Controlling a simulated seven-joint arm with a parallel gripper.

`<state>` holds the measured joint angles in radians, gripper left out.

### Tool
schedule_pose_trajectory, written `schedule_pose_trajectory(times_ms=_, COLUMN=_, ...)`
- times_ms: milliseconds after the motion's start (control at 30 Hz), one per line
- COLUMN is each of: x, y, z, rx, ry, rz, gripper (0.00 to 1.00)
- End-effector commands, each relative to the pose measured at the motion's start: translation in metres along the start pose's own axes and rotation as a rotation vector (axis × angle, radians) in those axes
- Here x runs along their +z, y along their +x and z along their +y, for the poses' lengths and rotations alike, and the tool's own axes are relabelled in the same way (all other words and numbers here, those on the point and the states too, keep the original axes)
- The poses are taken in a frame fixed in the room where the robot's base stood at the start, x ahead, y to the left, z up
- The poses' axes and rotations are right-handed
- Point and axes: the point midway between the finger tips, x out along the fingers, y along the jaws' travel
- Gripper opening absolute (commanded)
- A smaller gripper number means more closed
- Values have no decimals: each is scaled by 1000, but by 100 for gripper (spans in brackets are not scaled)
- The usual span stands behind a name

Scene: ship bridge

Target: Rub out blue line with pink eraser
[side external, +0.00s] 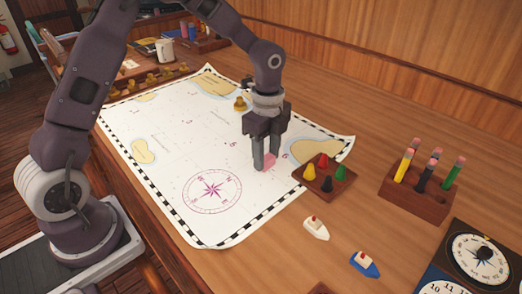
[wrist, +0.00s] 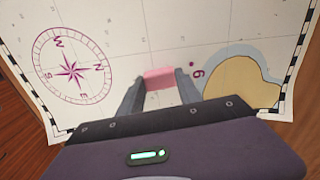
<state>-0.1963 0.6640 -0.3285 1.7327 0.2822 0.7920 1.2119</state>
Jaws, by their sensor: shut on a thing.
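My gripper (side external: 265,163) is over the right part of the white sea chart (side external: 190,130), fingers pointing down. It is shut on the pink eraser (side external: 271,160), which also shows between the fingertips in the wrist view (wrist: 159,78). The eraser is at or just above the chart surface; I cannot tell if it touches. The chart has a purple compass rose (side external: 212,191), faint grid lines and tan land shapes. I can make out no blue line in either view; my gripper and the eraser hide part of the chart.
A wooden tray with coloured pawns (side external: 324,175) overlaps the chart's right edge, close to my gripper. A pencil block (side external: 418,195), two toy boats (side external: 316,228) (side external: 364,264) and a clock panel (side external: 480,258) stand further right. A brass piece (side external: 240,103) stands on the chart behind.

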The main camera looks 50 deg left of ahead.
Motion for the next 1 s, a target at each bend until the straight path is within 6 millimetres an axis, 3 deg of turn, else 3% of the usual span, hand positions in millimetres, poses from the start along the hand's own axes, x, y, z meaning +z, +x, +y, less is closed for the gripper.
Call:
schedule_pose_trajectory(times_ms=100, x=-10, y=0, z=1, rx=2, ry=3, rz=1, gripper=9)
schedule_pose_trajectory(times_ms=367, x=-10, y=0, z=0, rx=0, ry=1, rz=-1, gripper=9)
schedule_pose_trajectory(times_ms=600, x=-28, y=1, z=-1, rx=-1, ry=1, rz=-1, gripper=9)
schedule_pose_trajectory(times_ms=1000, x=-29, y=-2, z=-1, rx=0, ry=1, rz=0, gripper=9)
